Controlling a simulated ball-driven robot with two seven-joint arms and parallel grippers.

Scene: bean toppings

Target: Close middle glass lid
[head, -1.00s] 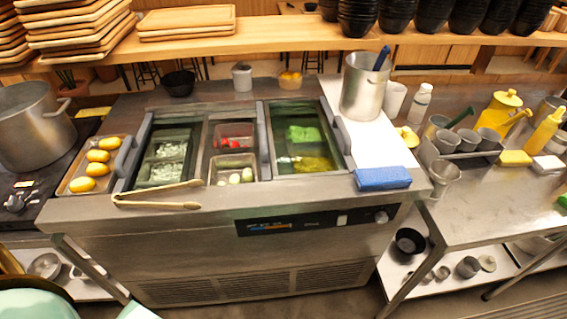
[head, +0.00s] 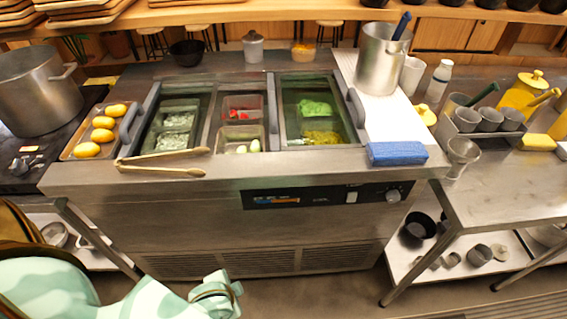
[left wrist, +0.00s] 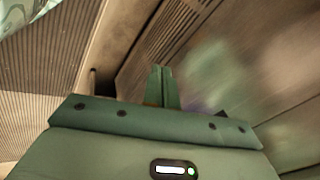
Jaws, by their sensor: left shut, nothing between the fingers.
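The middle bay of the steel topping counter is uncovered in the head view, with a pan of red pieces (head: 243,108) behind a pan of whitish pieces (head: 242,146). A narrow dark strip (head: 271,110) runs along its right edge; I cannot tell whether this is the raised middle glass lid. My left arm reaches in low at the front, below and apart from the counter top. In the left wrist view my left gripper (left wrist: 162,86) has its two green fingers together, with nothing between them. My right gripper is not in view.
Grey handles stand at the left bay (head: 134,122) and right bay (head: 355,108). Wooden tongs (head: 165,163) lie on the front ledge and a blue cloth (head: 397,154) at its right. A tall pot (head: 381,62) stands behind on the right. Floor before the counter is clear.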

